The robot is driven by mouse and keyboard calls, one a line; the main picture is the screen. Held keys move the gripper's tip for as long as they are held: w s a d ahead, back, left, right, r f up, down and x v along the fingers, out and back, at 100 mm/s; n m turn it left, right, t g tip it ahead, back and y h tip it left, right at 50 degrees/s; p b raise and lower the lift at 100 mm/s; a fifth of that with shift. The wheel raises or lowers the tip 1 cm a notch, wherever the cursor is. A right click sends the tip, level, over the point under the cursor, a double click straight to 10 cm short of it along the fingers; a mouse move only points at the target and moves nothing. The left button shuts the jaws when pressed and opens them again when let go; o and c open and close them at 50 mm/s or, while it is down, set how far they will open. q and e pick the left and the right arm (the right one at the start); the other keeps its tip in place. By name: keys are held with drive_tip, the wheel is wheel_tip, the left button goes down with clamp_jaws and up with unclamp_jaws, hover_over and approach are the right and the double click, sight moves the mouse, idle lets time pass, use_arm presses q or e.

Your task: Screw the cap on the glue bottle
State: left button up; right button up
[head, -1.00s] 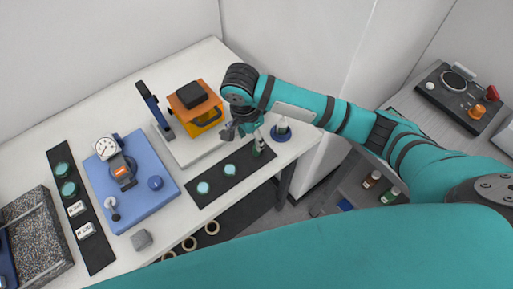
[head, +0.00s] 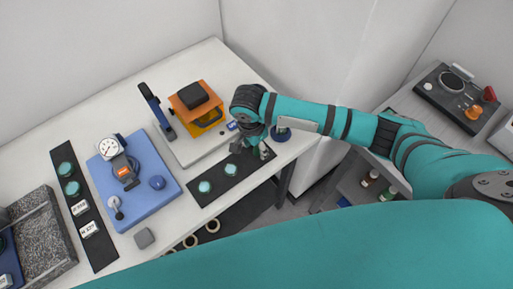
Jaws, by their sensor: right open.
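My right gripper (head: 249,149) is open and points down over the right end of a black mat (head: 215,184). A small whitish and dark green bottle (head: 265,153) stands at that end, close beside the fingers and partly hidden by them. I cannot tell whether they touch it. Which of these is the glue bottle and which the cap is too small to tell. My left gripper is out of view.
Two teal discs (head: 230,169) lie on the mat. An orange and black device (head: 197,104) on a pale base stands behind it. A blue plate with a dial gauge (head: 109,147) is on the left. The table's front edge is close below the mat.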

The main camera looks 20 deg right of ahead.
sight(257, 148)
drive_tip(key=c, duration=0.8)
drive_tip(key=shift+o, duration=0.2)
drive_tip(key=shift+r+b, duration=0.35)
drive_tip(key=shift+r, duration=0.45)
drive_tip(key=shift+s+a+r+b, duration=0.1)
drive_tip(key=shift+s+r+b, duration=0.1)
drive_tip(key=shift+r, duration=0.25)
drive_tip(key=shift+s+a+r+b, duration=0.1)
drive_tip(key=shift+s+r+b, duration=0.05)
drive_tip(key=shift+r, duration=0.3)
drive_tip(key=s, duration=0.2)
drive_tip(key=s+a+b, duration=0.1)
drive_tip(key=s, duration=0.2)
drive_tip(key=s+a, duration=0.1)
drive_tip(key=s, duration=0.2)
drive_tip(key=shift+r, duration=0.4)
drive_tip(key=s+a+p, duration=0.1)
drive_tip(key=s, duration=0.5)
drive_tip(key=shift+s+a+r, duration=0.3)
drive_tip(key=shift+s+r, duration=0.1)
drive_tip(key=shift+r, duration=0.05)
